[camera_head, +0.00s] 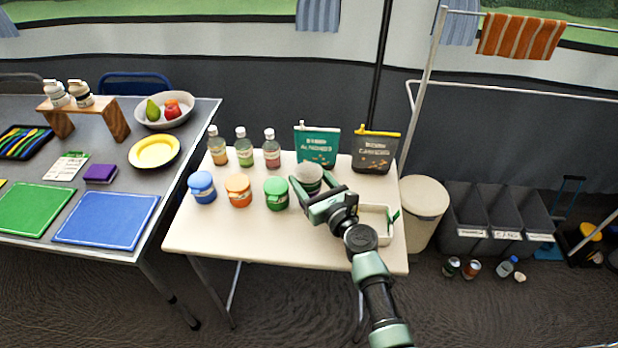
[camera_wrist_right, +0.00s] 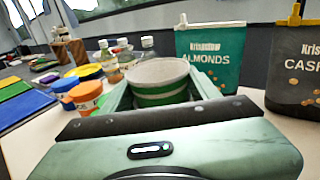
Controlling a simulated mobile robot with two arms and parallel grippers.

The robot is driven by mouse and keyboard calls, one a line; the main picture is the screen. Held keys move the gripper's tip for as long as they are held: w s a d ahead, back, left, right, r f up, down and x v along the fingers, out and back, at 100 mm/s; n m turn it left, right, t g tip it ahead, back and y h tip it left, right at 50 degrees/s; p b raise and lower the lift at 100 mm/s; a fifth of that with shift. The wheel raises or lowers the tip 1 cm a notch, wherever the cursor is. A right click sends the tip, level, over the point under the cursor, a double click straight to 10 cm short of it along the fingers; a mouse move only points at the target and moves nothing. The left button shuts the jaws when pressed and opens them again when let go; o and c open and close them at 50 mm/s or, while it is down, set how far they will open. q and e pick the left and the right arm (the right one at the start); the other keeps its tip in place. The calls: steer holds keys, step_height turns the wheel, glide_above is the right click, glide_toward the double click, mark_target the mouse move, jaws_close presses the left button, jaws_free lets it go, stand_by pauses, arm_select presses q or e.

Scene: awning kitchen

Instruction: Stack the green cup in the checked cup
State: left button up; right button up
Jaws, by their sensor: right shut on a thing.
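My right gripper (camera_head: 308,185) is over the back middle of the small cream table. It is shut on a round green-and-white banded cup (camera_head: 308,174), which also shows between the fingers in the right wrist view (camera_wrist_right: 160,78). The cup looks upright, with a pale upper part. The fingers and gripper body hide its lower part, so I cannot tell whether it touches the table. I cannot make out a separate checked cup in either view. My left gripper is not in view.
Green-, orange- and blue-lidded jars (camera_head: 276,193) (camera_head: 239,191) (camera_head: 202,187) stand left of the gripper, with several bottles (camera_head: 271,150) behind. An almonds pouch (camera_head: 317,146) and a cashews pouch (camera_head: 375,152) stand at the back. A white tray (camera_head: 393,238) lies right. The table's front is clear.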

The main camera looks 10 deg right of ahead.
steer(key=o, duration=1)
steer(key=shift+r+p, duration=0.5)
steer(key=shift+p, duration=0.1)
steer(key=v, duration=1.2)
